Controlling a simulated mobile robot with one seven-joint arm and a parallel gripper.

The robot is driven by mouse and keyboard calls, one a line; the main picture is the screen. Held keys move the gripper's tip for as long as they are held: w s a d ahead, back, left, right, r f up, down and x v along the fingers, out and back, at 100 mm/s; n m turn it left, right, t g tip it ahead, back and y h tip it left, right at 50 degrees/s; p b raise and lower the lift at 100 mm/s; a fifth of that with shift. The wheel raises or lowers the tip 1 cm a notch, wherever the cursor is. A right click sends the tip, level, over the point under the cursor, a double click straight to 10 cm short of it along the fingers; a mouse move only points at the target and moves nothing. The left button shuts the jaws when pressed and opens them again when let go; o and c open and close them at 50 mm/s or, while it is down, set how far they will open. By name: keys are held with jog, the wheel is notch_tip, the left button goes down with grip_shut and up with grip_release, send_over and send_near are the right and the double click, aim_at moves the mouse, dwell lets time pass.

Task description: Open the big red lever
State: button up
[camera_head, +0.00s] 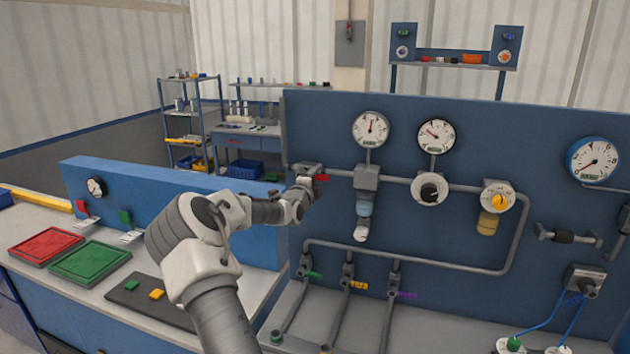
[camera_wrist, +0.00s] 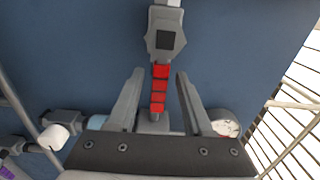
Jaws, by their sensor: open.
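The big red lever (camera_wrist: 160,91) lies between the two fingers of my gripper (camera_wrist: 160,74) in the wrist view. It is a segmented red handle below a grey valve body (camera_wrist: 165,38) with a dark square. My gripper is open, with a visible gap between each finger and the lever. In the head view my gripper (camera_head: 308,172) is at the upper left of the blue pipe panel, and a small part of the red lever (camera_head: 322,178) shows beside it. The rest of the lever there is hidden by my gripper.
The blue panel (camera_head: 480,130) carries gauges such as the left one (camera_head: 371,129), grey pipes (camera_head: 420,272) and a regulator (camera_head: 430,190) right of my gripper. A bench at left holds a red tray (camera_head: 46,245) and a green tray (camera_head: 90,263).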

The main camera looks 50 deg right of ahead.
jog(key=b+v, duration=0.2)
jog(key=v, duration=1.5)
jog(key=shift+a+b, duration=0.2)
jog(key=shift+b, duration=0.1)
jog(key=shift+s, duration=0.15)
jog(key=s+a+f+m+g+y, duration=0.25)
jog(key=s+a+m, duration=0.35)
jog(key=m, duration=0.6)
jog(key=s+a+f+m+g+y, duration=0.25)
jog(key=s+a+m+y, duration=0.35)
jog(key=m, duration=0.7)
jog(key=s+a+r+m+t+y, duration=0.1)
jog(key=s+a+m+y, duration=0.1)
jog(key=a+m, duration=0.3)
jog(key=s+a+r+m+t+y+b, duration=0.1)
jog(key=s+a+m+y, duration=0.2)
jog(key=a, duration=1.1)
jog(key=s+a+r+m+t+y, duration=0.1)
jog(key=s+a+m+y, duration=0.2)
jog(key=a, duration=0.7)
jog(key=s+m, duration=0.2)
jog(key=m, duration=0.2)
jog(key=shift+r+m+t, duration=0.2)
jog(key=shift+m+t, duration=0.1)
jog(key=shift+t, duration=0.1)
jog(key=shift+a, duration=0.1)
